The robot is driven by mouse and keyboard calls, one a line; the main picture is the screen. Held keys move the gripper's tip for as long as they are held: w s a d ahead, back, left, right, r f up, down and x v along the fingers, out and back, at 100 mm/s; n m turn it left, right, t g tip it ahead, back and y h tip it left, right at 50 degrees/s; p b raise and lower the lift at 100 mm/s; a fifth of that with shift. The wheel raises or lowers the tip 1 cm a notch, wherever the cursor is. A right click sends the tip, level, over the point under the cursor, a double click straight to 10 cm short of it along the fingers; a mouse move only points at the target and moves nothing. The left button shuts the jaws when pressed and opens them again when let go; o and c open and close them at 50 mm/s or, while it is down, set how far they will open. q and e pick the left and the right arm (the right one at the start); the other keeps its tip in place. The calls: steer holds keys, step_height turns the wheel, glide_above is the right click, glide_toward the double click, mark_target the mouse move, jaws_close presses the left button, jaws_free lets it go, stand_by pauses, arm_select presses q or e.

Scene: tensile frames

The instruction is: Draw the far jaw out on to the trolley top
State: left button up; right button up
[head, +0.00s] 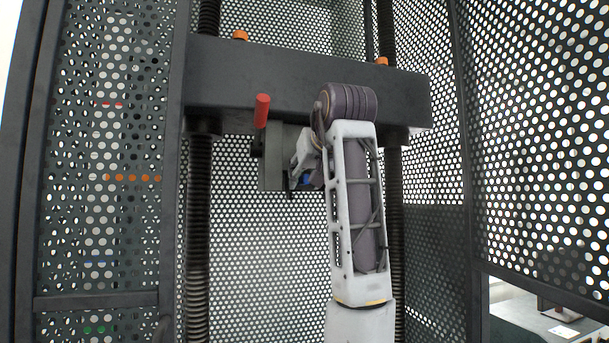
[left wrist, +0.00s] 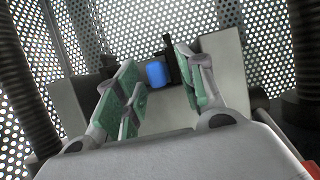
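A grey jaw block (head: 273,165) with a red handle (head: 262,110) sits beneath the dark crosshead of the test frame. My left gripper (head: 304,168) is at the right side of this jaw, partly hidden by my own wrist. In the left wrist view, my left gripper (left wrist: 160,95) is open, its green-padded fingers apart. A blue knob (left wrist: 156,74) lies between and beyond the fingers, against the grey block (left wrist: 228,62); I see no finger touching it. Whether this is the far jaw, I cannot tell. My right gripper is not in view.
The dark crosshead (head: 300,82) spans two threaded columns (head: 199,230). Perforated guard panels (head: 540,130) enclose both sides and the back. At lower right, outside the guard, a pale surface (head: 520,310) carries a dark object; I cannot tell whether it is the trolley top.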

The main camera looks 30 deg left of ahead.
arm_select(q)
steer(key=shift+w+a+f, duration=0.2)
steer(key=shift+w+a, duration=0.05)
steer(key=shift+a, duration=0.05)
steer(key=shift+c, duration=0.3)
jaws_close()
steer(key=shift+s+d, duration=0.2)
steer(key=shift+d, duration=0.05)
steer(key=s+d+b, duration=0.1)
steer(key=s+d, duration=0.4)
steer(key=d, duration=0.1)
steer(key=shift+s+d+r, duration=0.15)
steer(key=shift+s+d, duration=0.05)
steer(key=shift+s, duration=0.05)
stand_by(2.1)
steer(key=shift+r, duration=0.15)
stand_by(0.3)
